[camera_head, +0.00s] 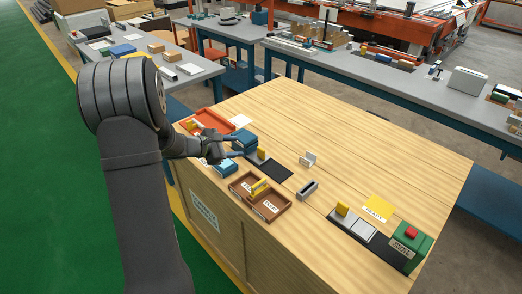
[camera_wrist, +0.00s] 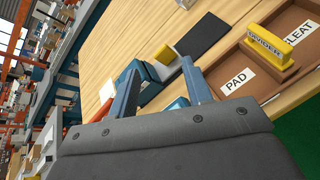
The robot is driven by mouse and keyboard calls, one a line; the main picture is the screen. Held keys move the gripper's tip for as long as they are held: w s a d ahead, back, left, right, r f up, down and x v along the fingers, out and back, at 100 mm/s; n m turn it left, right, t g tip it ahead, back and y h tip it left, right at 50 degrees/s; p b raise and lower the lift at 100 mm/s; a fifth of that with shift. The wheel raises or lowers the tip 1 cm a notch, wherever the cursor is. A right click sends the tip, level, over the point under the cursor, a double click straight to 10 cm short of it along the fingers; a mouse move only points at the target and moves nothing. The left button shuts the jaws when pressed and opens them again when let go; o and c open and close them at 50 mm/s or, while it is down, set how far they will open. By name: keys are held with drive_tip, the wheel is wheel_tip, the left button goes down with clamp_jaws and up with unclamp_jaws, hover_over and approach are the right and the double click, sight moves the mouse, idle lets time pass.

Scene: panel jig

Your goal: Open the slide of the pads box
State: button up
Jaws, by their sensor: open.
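A blue box (camera_head: 244,141) stands near the left end of the wooden bench top; I take it for the pads box, though no label on it is readable. In the wrist view the blue box (camera_wrist: 146,86) shows partly behind my fingers. A second, lower blue object (camera_head: 222,168) sits just in front of it. My gripper (camera_head: 236,153) is open and empty, close by the two blue objects; its fingers (camera_wrist: 160,68) reach toward the blue box in the wrist view. I cannot tell whether they touch it, or how the slide stands.
A yellow block (camera_wrist: 164,55) and dark plate (camera_wrist: 206,34) lie beside the box. An orange tray (camera_head: 227,125) lies behind. A green box with a red button (camera_head: 411,238) is right. The bench's back right is clear.

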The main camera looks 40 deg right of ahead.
sight(260, 150)
drive_tip(key=d+f+n, duration=0.2)
drive_tip(key=d+f, duration=0.1)
drive_tip(key=d, duration=0.1)
drive_tip(key=d+f+n+t, duration=0.1)
drive_tip(key=d+f+n, duration=0.1)
drive_tip(key=d, duration=0.3)
drive_tip(key=d+f+n+t, duration=0.1)
drive_tip(key=d+f+n, duration=0.2)
drive_tip(key=d+f, duration=0.1)
drive_tip(key=shift+w+d+f+h, duration=0.25)
drive_tip(key=shift+d+f+h, duration=0.05)
drive_tip(key=shift+d+f, duration=0.1)
